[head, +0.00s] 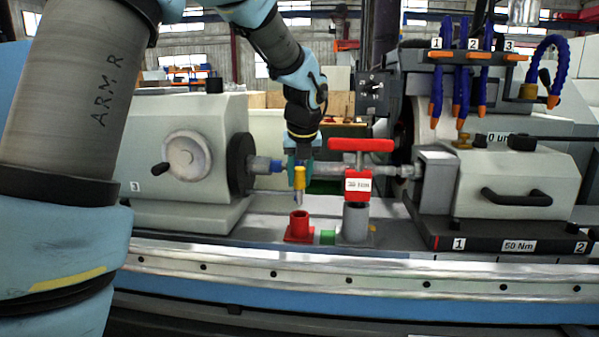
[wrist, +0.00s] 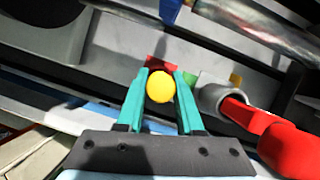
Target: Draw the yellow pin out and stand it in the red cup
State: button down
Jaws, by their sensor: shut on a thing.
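The yellow pin (head: 299,179) hangs upright below my gripper (head: 300,166), with its grey lower end in the air. In the wrist view its round yellow top (wrist: 160,87) sits between the two teal fingers of my gripper (wrist: 160,92), which are shut on it. The red cup (head: 299,226) stands on the machine bed just below the pin, and a gap shows between the pin's tip and the cup's rim. In the wrist view only a bit of red (wrist: 158,64) shows behind the pin; the rest of the cup is hidden.
Right of the cup are a small green block (head: 327,237) and a grey cylindrical holder (head: 356,222) with a red T-handled tool (head: 360,145) bearing a label. A horizontal shaft (head: 335,170) runs behind the pin, between the handwheel housing (head: 185,150) and the right-hand machine block (head: 510,180).

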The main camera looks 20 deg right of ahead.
aim_at(300, 198)
jog(key=shift+f, duration=0.6)
jog(key=shift+r+p, duration=0.1)
jog(key=shift+p, duration=0.95)
dwell(1.3)
jog(key=shift+f+b, duration=1.35)
jog(key=shift+f, duration=1.65)
jog(key=shift+c, duration=2.3)
grip_release()
jog(key=b+v, duration=0.1)
jog(key=v, duration=0.9)
jog(key=shift+s+r, duration=0.2)
jog(key=shift+r, duration=0.15)
jog(key=shift+s, duration=0.1)
